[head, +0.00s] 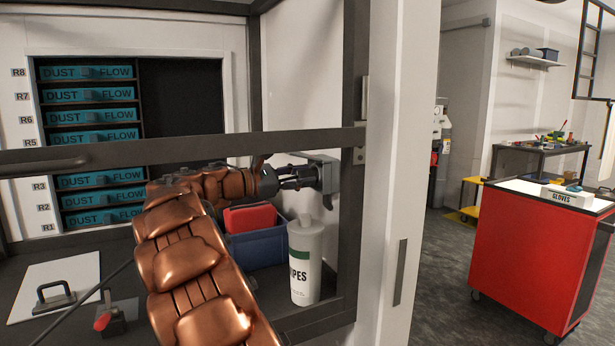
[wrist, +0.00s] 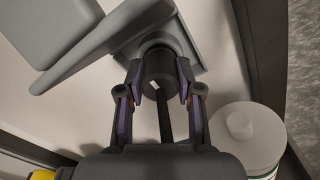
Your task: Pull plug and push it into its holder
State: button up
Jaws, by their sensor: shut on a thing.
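My gripper (head: 308,176) reaches right to the grey holder (head: 328,172) on the cabinet's right side wall. In the wrist view my gripper (wrist: 158,88) is shut on the dark round plug (wrist: 157,70), one finger on each side. A dark cable (wrist: 165,122) runs from the plug back toward my palm. The plug's far end is at the round opening of the grey holder (wrist: 188,62); I cannot tell how deep it sits. In the head view the plug is mostly hidden by my fingers.
A white wipes canister (head: 305,262) stands just below my gripper, beside a blue bin (head: 258,250) holding a red object (head: 250,217). A dark frame bar (head: 250,143) crosses above my forearm. A red-handled lever (head: 104,320) and a white handled panel (head: 75,275) lie lower left.

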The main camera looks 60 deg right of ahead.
grip_shut()
jog(key=shift+w+a, duration=0.1)
jog(key=shift+w+a, duration=0.15)
jog(key=shift+a, duration=0.15)
jog(key=shift+p+v, duration=1)
jog(key=shift+v, duration=1.15)
